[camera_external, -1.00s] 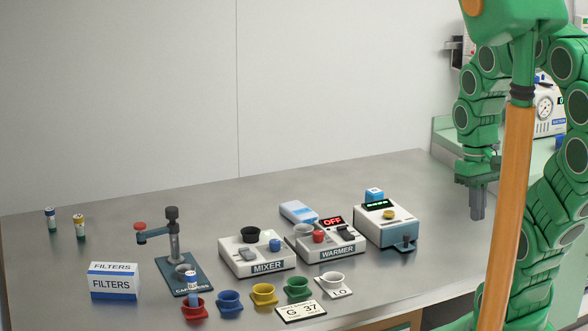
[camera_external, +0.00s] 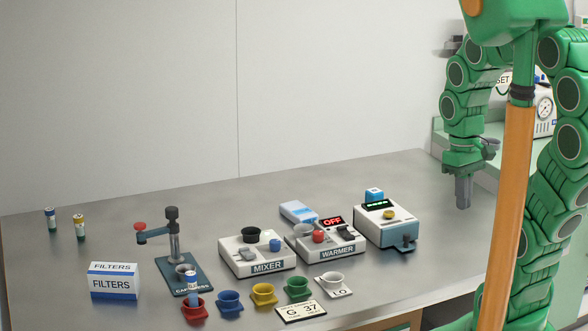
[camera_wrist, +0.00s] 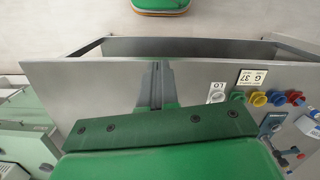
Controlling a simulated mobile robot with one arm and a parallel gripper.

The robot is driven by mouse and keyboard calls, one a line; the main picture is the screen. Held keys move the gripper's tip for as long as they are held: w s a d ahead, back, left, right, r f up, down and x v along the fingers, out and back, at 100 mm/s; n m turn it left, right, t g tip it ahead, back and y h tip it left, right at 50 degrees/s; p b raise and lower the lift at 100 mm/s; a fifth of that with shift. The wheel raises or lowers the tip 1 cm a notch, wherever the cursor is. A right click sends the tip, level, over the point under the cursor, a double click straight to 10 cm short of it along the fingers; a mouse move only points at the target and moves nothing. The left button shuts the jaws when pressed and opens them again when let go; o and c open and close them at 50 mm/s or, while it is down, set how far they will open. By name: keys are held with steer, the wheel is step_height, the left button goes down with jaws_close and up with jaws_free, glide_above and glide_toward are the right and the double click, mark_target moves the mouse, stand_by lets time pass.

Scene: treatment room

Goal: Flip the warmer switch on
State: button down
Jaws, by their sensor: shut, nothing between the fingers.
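The warmer (camera_external: 327,242) is a white box labelled WARMER on the steel table. Its red display (camera_external: 333,221) reads OFF. A dark switch (camera_external: 346,237) sits on its top right, beside a red knob (camera_external: 319,236). My gripper (camera_external: 463,204) is shut and empty, pointing down above the table's right part, to the right of the warmer and apart from it. In the wrist view my gripper's fingers (camera_wrist: 156,88) are together. The warmer cannot be made out in the wrist view.
The mixer (camera_external: 258,255) stands left of the warmer, and a white device with a green display (camera_external: 387,224) stands right of it, between it and my gripper. Several coloured cups, such as the yellow one (camera_external: 264,294), line the front.

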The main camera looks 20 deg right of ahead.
steer(key=w+a+n+t, duration=0.1)
steer(key=w+a+n, duration=0.2)
steer(key=w+n, duration=1)
steer(key=n+t, duration=0.2)
steer(key=n, duration=0.1)
glide_above(342, 226)
steer(key=s, duration=0.2)
steer(key=f, duration=0.5)
steer(key=shift+s+f, duration=0.2)
steer(key=shift+f, duration=0.05)
steer(key=f, duration=0.4)
steer(key=w+f, duration=0.1)
steer(key=f, duration=0.4)
steer(key=w+f, duration=0.1)
steer(key=f, duration=0.4)
